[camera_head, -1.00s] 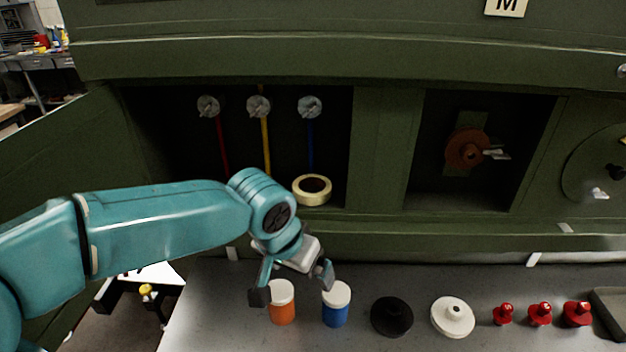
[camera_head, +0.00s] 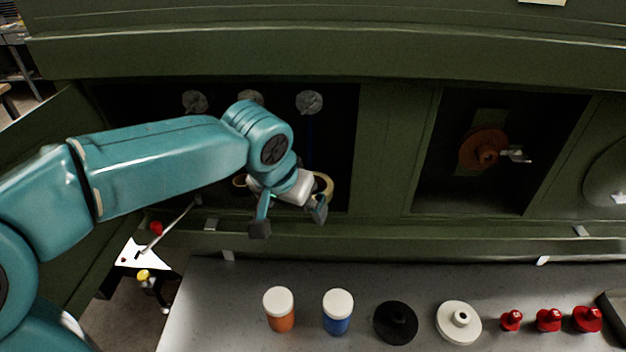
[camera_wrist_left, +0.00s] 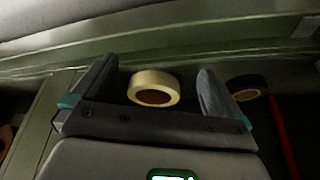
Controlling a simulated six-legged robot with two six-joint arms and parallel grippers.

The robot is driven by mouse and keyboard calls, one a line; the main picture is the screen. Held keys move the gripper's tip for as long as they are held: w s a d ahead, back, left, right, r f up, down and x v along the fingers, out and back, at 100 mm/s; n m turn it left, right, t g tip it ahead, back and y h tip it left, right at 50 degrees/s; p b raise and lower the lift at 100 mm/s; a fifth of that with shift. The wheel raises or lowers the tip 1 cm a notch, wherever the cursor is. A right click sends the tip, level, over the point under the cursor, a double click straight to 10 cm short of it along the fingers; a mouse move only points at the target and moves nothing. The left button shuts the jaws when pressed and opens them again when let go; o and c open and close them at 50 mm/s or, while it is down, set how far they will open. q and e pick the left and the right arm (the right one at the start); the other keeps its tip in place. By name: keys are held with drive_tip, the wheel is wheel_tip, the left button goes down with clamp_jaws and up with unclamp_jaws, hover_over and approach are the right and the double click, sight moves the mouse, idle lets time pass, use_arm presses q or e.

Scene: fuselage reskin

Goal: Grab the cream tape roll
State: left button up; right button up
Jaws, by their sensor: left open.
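The cream tape roll (camera_head: 326,186) lies in the left bay of the green fuselage, mostly hidden behind my left gripper in the head view. In the left wrist view the cream tape roll (camera_wrist_left: 154,87) shows whole, lying flat with its brown core visible, beyond and between the fingers. My left gripper (camera_head: 289,222) is open and empty, in front of the bay opening. Its two fingers also show in the left wrist view (camera_wrist_left: 152,84), apart from the roll. My right gripper is not in view.
A dark roll (camera_wrist_left: 246,87) lies beside the cream one. Below, the grey bench (camera_head: 230,320) holds an orange jar (camera_head: 280,318), a blue jar (camera_head: 338,320), a black disc (camera_head: 395,322), a white disc (camera_head: 458,323) and red pieces. The bay's green lower sill (camera_head: 400,236) runs across the front.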

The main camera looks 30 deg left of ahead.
use_arm(q)
drive_tip(key=shift+w+a, duration=0.25)
drive_tip(key=shift+w, duration=0.5)
drive_tip(key=w, duration=0.1)
drive_tip(key=w+p, duration=0.2)
drive_tip(key=shift+w+a+r, duration=0.1)
drive_tip(key=shift+w+r, duration=0.15)
drive_tip(key=shift+w, duration=0.1)
drive_tip(key=shift+w+a+f+p, duration=0.3)
drive_tip(key=shift+w+f+p, duration=0.2)
drive_tip(key=shift+w+f, duration=0.3)
drive_tip(key=shift+s, duration=0.35)
drive_tip(key=shift+s+d+r, duration=0.1)
drive_tip(key=shift+d, duration=0.05)
drive_tip(key=shift+c, duration=0.9)
drive_tip(key=shift+w, duration=0.25)
drive_tip(key=c, duration=0.7)
drive_tip(key=shift+s, duration=0.1)
